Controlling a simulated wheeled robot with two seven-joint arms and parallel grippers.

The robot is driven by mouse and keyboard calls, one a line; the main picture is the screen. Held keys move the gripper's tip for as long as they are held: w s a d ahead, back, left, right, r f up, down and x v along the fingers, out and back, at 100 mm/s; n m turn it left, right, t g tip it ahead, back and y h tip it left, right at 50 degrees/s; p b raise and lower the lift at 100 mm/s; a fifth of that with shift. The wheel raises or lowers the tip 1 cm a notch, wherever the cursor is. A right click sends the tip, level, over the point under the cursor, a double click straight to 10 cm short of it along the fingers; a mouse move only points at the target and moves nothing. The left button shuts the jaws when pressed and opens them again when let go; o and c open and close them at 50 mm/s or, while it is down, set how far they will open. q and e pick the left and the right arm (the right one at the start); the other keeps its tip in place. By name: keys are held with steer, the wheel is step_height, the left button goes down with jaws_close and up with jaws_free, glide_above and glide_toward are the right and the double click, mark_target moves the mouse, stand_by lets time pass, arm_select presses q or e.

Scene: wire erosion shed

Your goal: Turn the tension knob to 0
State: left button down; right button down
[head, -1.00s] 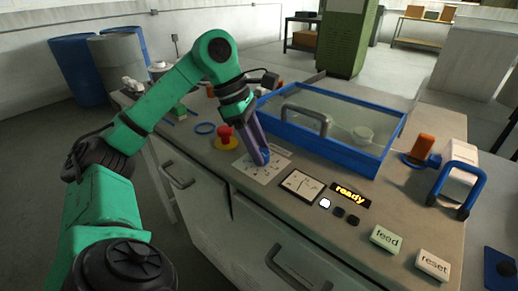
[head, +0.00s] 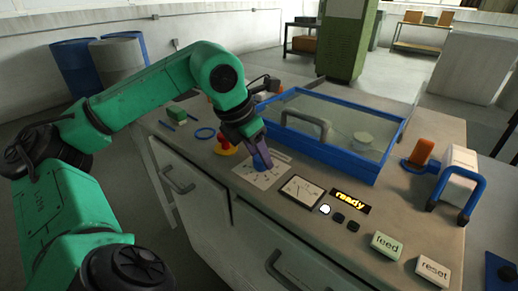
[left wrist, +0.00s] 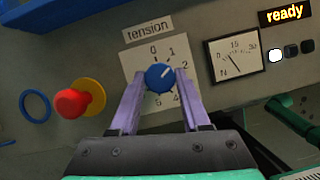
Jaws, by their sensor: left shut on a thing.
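The blue tension knob (left wrist: 158,77) sits on a white dial card (left wrist: 143,60) marked "tension" with numbers around it. In the left wrist view its white pointer mark faces up and right, roughly between 1 and 2. My left gripper (head: 262,164) has its purple fingers on either side of the knob and is shut on it; the fingers also show in the left wrist view (left wrist: 160,80) and cover part of the dial's sides. My right gripper is not in view.
A red emergency button (left wrist: 71,103) on yellow stands to the left. A blue-framed tank (head: 345,160) stands behind.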

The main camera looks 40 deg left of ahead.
arm_select(q)
steer(key=n+y+p, duration=0.1)
steer(key=n+p, duration=0.1)
steer(key=p, duration=0.2)
steer(key=n+y+p, duration=0.1)
steer(key=n+p, duration=0.2)
steer(key=p, duration=0.1)
steer(key=n+y+p, duration=0.1)
steer(key=n+p, duration=0.2)
steer(key=shift+d+r+g+p, duration=0.3)
steer(key=shift+r+g+p, duration=0.05)
steer(key=shift+g+p, duration=0.05)
steer(key=shift+f+n+p, duration=0.15)
steer(key=shift+n+p, duration=0.25)
steer(key=shift+n, duration=0.4)
steer(key=shift+f+n+g+y, duration=0.15)
steer(key=shift+n+g+y, duration=0.15)
steer(key=shift+n+y, duration=0.4)
steer(key=shift+c, duration=1.8)
jaws_free()
